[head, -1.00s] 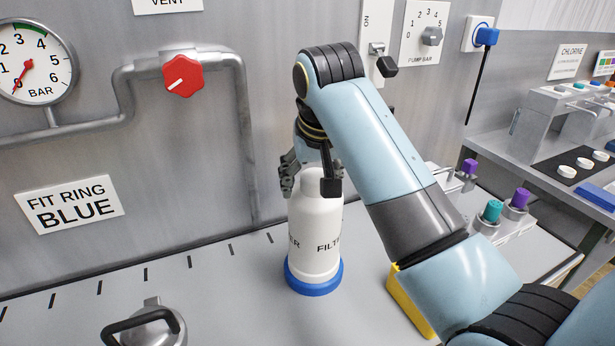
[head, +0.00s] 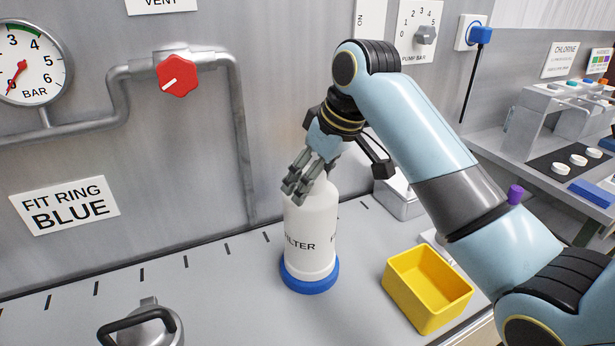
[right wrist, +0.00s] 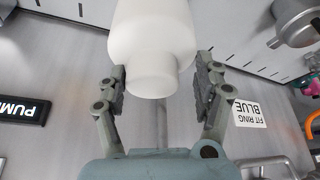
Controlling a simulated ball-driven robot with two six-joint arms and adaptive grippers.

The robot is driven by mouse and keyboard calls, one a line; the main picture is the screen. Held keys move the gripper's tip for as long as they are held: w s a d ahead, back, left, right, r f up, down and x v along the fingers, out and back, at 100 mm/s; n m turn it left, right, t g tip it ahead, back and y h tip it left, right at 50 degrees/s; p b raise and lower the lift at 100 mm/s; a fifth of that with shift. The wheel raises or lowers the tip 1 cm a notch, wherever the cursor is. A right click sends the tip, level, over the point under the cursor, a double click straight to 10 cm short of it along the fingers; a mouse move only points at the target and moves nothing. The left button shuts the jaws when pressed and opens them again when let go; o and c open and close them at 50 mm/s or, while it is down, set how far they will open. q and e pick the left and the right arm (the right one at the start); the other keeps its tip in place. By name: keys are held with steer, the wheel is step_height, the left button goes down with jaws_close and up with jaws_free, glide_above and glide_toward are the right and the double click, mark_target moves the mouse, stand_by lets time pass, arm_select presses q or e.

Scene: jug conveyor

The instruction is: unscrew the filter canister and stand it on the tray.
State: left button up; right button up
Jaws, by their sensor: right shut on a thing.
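The filter canister (head: 312,235) is a white bottle with a narrower neck and black FILTER lettering. It stands upright on the grey bench with a blue ring (head: 309,277) around its foot. My right gripper (head: 296,190) comes down on it at a slant and is shut on its upper end. In the right wrist view the canister (right wrist: 150,40) lies between the two fingers, one on each side of its neck. Whether its thread is engaged is hidden. My left gripper is not in view. I cannot make out which thing is the tray.
An open yellow box (head: 428,288) stands right of the canister. A lidded metal vessel with a black handle (head: 140,328) is at the front left. A pipe with a red valve knob (head: 177,75) runs along the wall behind.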

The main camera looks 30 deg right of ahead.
steer(key=shift+s+d+f, duration=0.2)
steer(key=shift+d+f, duration=0.15)
steer(key=n, duration=0.2)
steer(key=n+g+y, duration=0.1)
steer(key=n, duration=0.1)
steer(key=shift+d+r, duration=0.1)
steer(key=shift+d, duration=0.15)
steer(key=o, duration=1.3)
steer(key=shift+c, duration=0.2)
steer(key=o, duration=0.5)
steer(key=shift+w+d, duration=0.15)
steer(key=shift+d, duration=0.2)
steer(key=shift+a+r, duration=0.25)
steer(key=shift+a, duration=0.1)
steer(key=v, duration=1.1)
steer(key=shift+d+r, duration=0.2)
steer(key=shift+d, duration=0.15)
